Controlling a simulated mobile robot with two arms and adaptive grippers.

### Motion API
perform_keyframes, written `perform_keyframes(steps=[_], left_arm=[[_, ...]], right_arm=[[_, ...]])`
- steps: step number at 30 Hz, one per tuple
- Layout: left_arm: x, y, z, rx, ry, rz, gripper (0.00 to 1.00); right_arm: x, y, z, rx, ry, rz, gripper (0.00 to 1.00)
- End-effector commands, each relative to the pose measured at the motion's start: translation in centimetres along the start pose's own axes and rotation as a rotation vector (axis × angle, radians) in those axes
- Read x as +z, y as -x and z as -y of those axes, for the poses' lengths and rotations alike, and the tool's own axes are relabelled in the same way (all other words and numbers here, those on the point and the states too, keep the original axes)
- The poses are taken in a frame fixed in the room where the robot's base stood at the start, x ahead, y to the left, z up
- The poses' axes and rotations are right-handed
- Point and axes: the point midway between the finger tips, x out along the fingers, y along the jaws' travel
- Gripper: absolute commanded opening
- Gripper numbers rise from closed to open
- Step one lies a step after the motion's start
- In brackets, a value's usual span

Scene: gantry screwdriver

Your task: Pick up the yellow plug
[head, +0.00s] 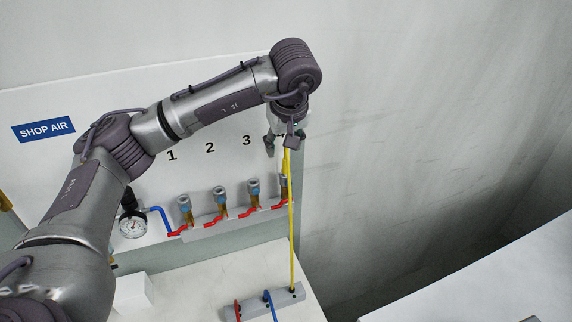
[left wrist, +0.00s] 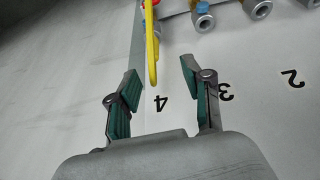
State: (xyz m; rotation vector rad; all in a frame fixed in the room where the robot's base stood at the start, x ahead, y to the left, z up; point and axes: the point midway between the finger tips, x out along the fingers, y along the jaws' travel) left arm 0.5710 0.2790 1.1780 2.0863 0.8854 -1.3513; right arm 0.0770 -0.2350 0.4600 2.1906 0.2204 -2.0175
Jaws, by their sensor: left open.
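The yellow plug's hose (head: 291,230) runs from the grey block up to my left gripper (head: 281,143). A second yellow length (head: 285,165) stands just above the fourth coupler (head: 283,184); I cannot tell the plug itself from its hose there. In the left wrist view the yellow loop (left wrist: 153,50) lies between the fingertips of my left gripper (left wrist: 160,73), nearer the left finger. The fingers are apart and do not visibly grip it. My right gripper is not in view.
Several brass couplers (head: 220,198) with red levers line the white panel (head: 90,85). A pressure gauge (head: 132,224) is at left. Below, a grey block (head: 262,302) holds red, blue and yellow hose ends. Free room lies right of the panel, before the wall.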

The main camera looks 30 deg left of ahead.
Motion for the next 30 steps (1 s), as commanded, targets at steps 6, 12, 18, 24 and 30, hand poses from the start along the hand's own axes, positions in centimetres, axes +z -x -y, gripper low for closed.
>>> perform_keyframes(steps=[6, 12, 18, 24, 30], left_arm=[[0.0, -2.4, 0.0, -0.001, 0.002, 0.001, 0.5], [0.5, -4.1, -0.3, -0.002, 0.0, 0.004, 0.5], [0.8, -7.0, -0.5, -0.002, 0.002, 0.003, 0.5], [0.9, -7.8, -0.5, 0.001, 0.001, 0.001, 0.5], [0.9, -7.7, -0.5, 0.002, 0.001, 0.001, 0.35]], right_arm=[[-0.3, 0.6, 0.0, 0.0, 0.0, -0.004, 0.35], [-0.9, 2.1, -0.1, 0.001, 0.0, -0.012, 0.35], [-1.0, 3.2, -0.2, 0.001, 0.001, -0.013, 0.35], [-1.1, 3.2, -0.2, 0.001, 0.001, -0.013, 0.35], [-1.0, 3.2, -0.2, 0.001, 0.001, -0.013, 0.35]])
